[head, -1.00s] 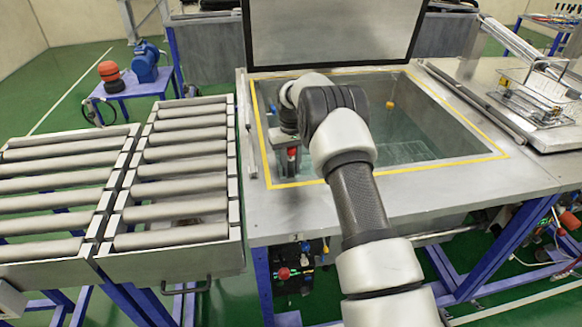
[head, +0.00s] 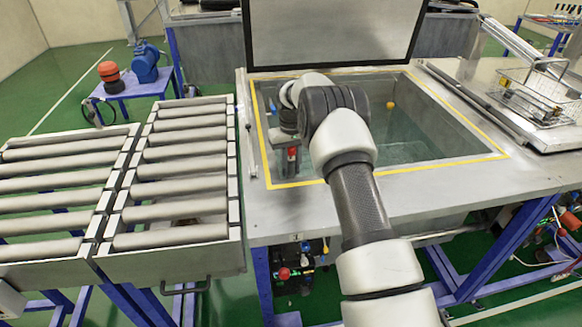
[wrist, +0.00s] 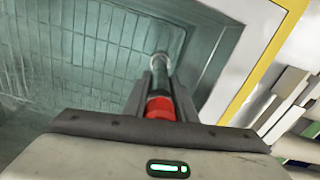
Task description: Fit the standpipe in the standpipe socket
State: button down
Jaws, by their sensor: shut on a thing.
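My gripper (wrist: 160,95) is shut on the standpipe (wrist: 159,106), which has a red band near the jaws and a darker length beyond it. In the wrist view the standpipe points down toward the tank floor, where a pale round ring (wrist: 159,60) shows at its far end. I cannot tell whether the pipe's end is inside that ring or above it. In the head view my gripper (head: 291,160) hangs inside the left part of the water tank, with the red band (head: 292,151) showing between the jaws. The pipe's lower end is hidden there.
The tank has a yellow-edged rim (head: 400,172) and a raised lid (head: 330,35) behind it. A yellow float (head: 390,105) is in the tank. Roller conveyors (head: 180,170) stand at the left. A wire basket (head: 540,90) stands at the right.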

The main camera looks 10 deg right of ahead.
jog(key=shift+f+b, duration=1.5)
jog(key=shift+f, duration=0.8)
jog(key=c, duration=1.4)
grip_release()
jog(key=shift+r+p, duration=1.75)
jog(key=shift+r, duration=1.8)
jog(key=shift+r, duration=0.1)
notch_tip(320, 180, up, 17)
jog(key=shift+r+p, duration=0.1)
jog(key=shift+p, duration=0.5)
